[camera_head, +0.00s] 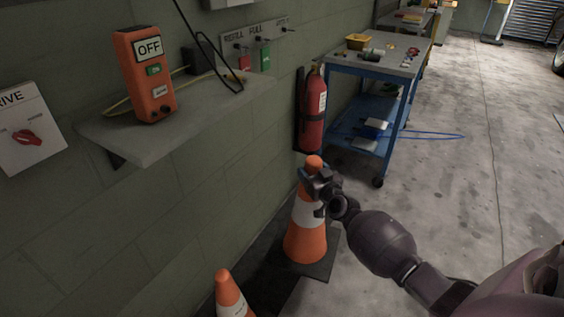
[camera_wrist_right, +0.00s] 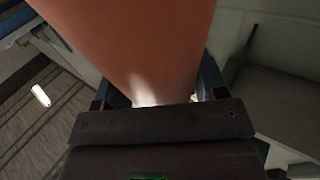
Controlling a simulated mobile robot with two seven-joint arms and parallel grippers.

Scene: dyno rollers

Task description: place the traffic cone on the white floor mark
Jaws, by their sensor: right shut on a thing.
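An orange traffic cone (camera_head: 305,243) with a white band and a dark square base stands by the wall in the head view. My right gripper (camera_head: 312,178) is shut on this cone near its top. In the right wrist view the cone's orange body (camera_wrist_right: 130,45) fills the middle between the fingers (camera_wrist_right: 155,95). A second orange cone (camera_head: 229,293) shows at the bottom edge, partly cut off. I cannot make out the white floor mark in the head view. My left gripper is not in view.
A wall shelf (camera_head: 180,128) holds an orange control box (camera_head: 146,75). A red fire extinguisher (camera_head: 312,112) hangs on the wall behind the cone. A blue cart (camera_head: 375,68) stands beyond it. Concrete floor (camera_head: 450,160) to the right is largely open.

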